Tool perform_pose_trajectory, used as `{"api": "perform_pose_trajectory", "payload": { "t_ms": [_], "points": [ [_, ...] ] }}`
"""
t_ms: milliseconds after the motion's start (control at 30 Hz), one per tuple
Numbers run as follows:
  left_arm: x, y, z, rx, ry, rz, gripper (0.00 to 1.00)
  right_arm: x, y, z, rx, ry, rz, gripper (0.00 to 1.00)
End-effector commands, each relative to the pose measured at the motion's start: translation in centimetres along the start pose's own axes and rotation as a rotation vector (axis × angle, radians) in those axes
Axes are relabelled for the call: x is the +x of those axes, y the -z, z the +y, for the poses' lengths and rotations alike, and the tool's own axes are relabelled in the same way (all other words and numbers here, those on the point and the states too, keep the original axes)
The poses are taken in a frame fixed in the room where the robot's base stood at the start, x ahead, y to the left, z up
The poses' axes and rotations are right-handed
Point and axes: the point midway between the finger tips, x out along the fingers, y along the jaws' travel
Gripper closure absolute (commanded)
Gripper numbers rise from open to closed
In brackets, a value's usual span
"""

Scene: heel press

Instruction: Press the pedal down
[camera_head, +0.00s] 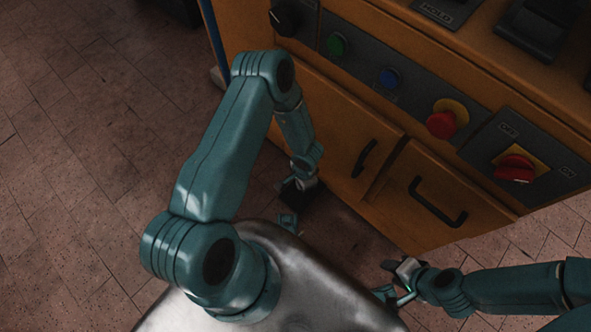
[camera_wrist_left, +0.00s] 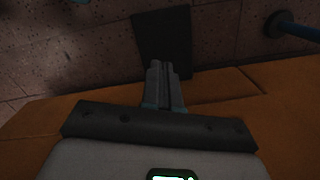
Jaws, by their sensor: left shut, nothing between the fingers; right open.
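The pedal (camera_wrist_left: 165,30) looks like a dark, flat rectangular plate, seen in the left wrist view just beyond my fingertips. My left gripper (camera_wrist_left: 165,66) is shut with nothing in it, and its tips overlap the plate's lower part in that view. I cannot tell if they touch it. In the head view my left gripper (camera_head: 298,184) is low in front of the orange cabinet, small and dark, and the pedal cannot be told apart from it. My right gripper (camera_head: 393,282) is open and empty, low near the cabinet's lower front corner.
The orange cabinet (camera_head: 330,130) has a door and a drawer with dark handles. Its panel carries a green button (camera_head: 337,44), a blue button (camera_head: 389,77), a red mushroom button (camera_head: 441,124) and a red rotary switch (camera_head: 514,168). Tiled floor (camera_head: 70,150) is clear at left.

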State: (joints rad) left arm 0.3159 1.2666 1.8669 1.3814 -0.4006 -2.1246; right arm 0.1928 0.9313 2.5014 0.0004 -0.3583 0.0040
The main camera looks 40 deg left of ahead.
Motion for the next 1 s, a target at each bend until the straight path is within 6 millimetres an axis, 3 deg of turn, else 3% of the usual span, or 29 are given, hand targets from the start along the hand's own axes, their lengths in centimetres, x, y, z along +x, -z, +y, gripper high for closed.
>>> {"api": "perform_pose_trajectory", "payload": {
  "t_ms": [33,133,667,1000],
  "points": [
    [3.0,0.2,-0.3,0.022,-0.003,-0.012,1.0,2.3,0.1,0.9,0.001,0.0,0.002,0.58],
    [4.7,0.3,-0.5,0.064,-0.012,-0.03,1.0,3.3,0.2,1.2,0.003,0.0,0.004,0.58],
    [5.2,0.3,-0.6,0.092,-0.02,-0.04,1.0,3.5,0.2,1.4,0.004,0.0,0.005,0.58],
    [8.6,0.2,-0.5,0.091,-0.021,-0.04,1.0,6.2,1.0,2.6,0.015,-0.002,0.028,0.58]
  ]
}}
